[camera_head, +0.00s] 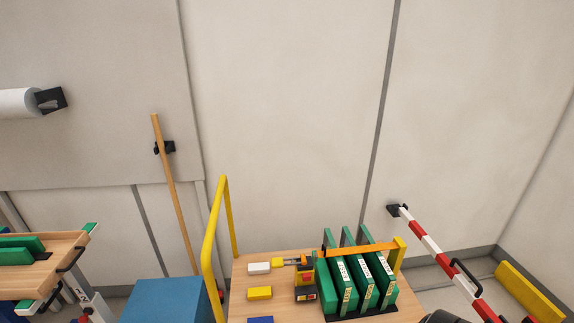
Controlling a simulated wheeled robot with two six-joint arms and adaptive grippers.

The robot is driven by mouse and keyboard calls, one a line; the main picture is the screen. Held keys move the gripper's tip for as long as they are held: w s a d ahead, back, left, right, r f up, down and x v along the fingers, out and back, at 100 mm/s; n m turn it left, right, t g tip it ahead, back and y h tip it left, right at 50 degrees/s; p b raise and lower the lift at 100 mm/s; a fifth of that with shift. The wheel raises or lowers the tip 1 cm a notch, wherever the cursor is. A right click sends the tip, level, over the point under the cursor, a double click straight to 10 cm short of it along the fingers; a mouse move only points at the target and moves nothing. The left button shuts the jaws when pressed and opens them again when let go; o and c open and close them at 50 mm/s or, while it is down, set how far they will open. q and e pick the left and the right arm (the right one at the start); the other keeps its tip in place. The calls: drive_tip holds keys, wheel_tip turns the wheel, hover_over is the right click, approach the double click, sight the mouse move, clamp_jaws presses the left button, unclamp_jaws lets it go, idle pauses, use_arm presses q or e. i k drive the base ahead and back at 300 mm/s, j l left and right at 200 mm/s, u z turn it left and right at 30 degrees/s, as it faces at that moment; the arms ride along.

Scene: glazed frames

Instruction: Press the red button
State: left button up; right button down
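A small orange-yellow and dark device (305,280) stands on the wooden top of a cart, just left of the green binders. It shows a small reddish patch that may be the red button, but it is too small to tell for sure. Another tiny red spot (221,294) shows by the foot of the yellow rail. Neither of my grippers can be made out. A dark rounded shape is cut off at the bottom edge, right of centre, and I cannot tell what it is.
The wooden cart top (245,272) has a yellow rail (211,245) at its left. White, yellow and blue blocks lie on the left. A blue box (165,301) and a red-white barrier pole (440,256) flank the cart.

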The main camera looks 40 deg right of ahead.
sight(306, 276)
drive_tip(key=z, duration=0.4)
drive_tip(key=l+z, duration=0.1)
drive_tip(key=z, duration=0.75)
drive_tip(key=l+z, duration=0.1)
drive_tip(key=z, duration=0.3)
